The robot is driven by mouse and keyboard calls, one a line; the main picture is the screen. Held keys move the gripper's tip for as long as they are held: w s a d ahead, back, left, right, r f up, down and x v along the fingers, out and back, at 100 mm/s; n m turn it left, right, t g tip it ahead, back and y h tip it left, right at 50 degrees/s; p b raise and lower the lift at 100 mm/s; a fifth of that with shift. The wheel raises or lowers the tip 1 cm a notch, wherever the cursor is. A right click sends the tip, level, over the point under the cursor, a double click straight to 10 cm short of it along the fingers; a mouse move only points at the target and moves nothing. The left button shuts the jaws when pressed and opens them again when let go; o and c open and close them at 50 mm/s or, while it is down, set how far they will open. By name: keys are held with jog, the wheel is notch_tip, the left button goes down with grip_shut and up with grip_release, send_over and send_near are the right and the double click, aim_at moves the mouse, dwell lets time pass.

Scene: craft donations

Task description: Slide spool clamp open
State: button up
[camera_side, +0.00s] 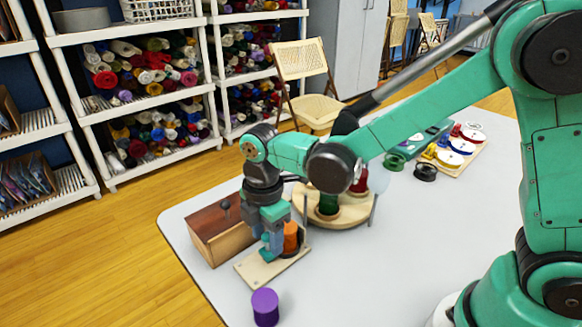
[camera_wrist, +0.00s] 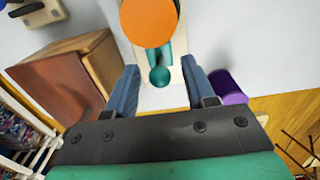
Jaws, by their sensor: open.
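The spool clamp is a pale wooden board (camera_side: 255,273) on the table, with an orange spool (camera_side: 291,240) standing on it. In the wrist view the orange spool (camera_wrist: 149,22) shows from above. A teal clamp piece with a round knob (camera_wrist: 159,76) sticks out from beside the spool along the board. My gripper (camera_side: 270,250) is low over the board, beside the spool. In the wrist view my gripper (camera_wrist: 161,82) is open, with one finger on each side of the knob and visible gaps. In the side view my fingers largely hide the clamp piece.
A brown wooden box (camera_side: 222,232) stands close left of the board. A purple spool (camera_side: 265,306) stands in front. A round wooden stand (camera_side: 335,213) with spools and posts is behind. More spools lie at the back right (camera_side: 425,171). The table's front middle (camera_side: 350,285) is clear.

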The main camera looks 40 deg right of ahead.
grip_shut()
jog(key=shift+a, duration=1.65)
jog(key=shift+o, duration=0.2)
grip_release()
notch_tip(320, 180, up, 8)
jog(key=shift+f, duration=0.25)
